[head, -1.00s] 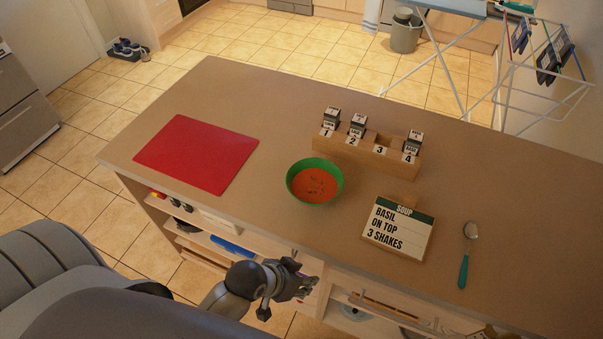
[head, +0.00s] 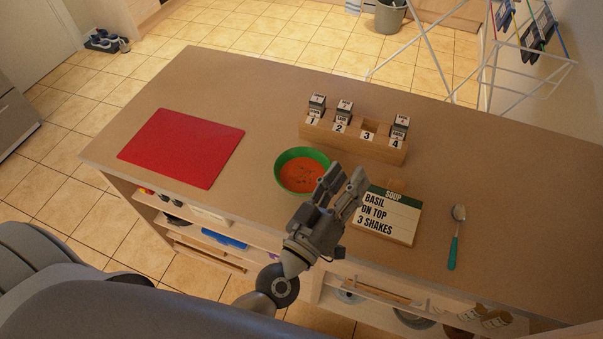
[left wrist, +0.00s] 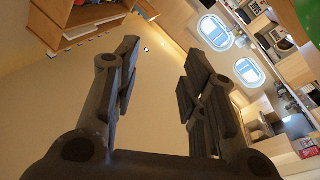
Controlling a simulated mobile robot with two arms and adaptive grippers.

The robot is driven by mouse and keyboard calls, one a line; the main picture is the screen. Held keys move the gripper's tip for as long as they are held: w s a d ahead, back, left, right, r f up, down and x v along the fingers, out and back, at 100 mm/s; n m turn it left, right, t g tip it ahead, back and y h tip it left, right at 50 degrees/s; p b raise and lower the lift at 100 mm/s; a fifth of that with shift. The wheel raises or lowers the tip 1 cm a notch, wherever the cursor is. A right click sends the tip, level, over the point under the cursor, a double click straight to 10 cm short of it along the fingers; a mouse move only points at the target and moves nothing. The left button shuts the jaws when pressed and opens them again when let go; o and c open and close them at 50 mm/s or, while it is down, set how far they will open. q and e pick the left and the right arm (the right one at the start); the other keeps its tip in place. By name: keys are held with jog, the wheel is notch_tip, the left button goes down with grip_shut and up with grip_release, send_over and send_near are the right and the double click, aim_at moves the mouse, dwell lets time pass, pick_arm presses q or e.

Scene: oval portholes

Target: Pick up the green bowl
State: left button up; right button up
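The green bowl (head: 290,158) stands upright on the brown counter and holds orange soup with dark specks. My left gripper (head: 343,183) is raised over the front edge of the counter, just right of the bowl, and overlaps its right rim in the head view. In the left wrist view the two fingers of my left gripper (left wrist: 160,75) are spread apart with nothing between them. A bit of green (left wrist: 309,15) shows at the top right corner there. My right gripper is not in view.
A sign (head: 388,213) reading "SOUP, BASIL ON TOP, 3 SHAKES" stands right of the gripper. Behind is a numbered rack (head: 350,137) with three shakers and slot 3 empty. A red board (head: 182,147) lies left, a spoon (head: 455,238) right.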

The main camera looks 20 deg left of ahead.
pick_arm(q)
jog(key=a+n+y, duration=0.4)
jog(key=n+y, duration=0.1)
jog(key=n+g+y, duration=0.6)
jog(key=g+y, duration=0.1)
jog(key=y, duration=0.1)
send_near(278, 182)
jog(key=p+x, duration=0.2)
jog(key=x, duration=0.6)
jog(key=shift+w+a+p, duration=0.2)
jog(key=shift+w+p, duration=0.1)
jog(key=shift+w+a+f, duration=0.25)
jog(key=shift+w, duration=0.05)
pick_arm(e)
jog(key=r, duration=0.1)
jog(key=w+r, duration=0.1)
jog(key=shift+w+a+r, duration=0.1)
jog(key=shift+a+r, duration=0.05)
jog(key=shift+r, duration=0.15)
pick_arm(q)
jog(key=shift+c, duration=0.3)
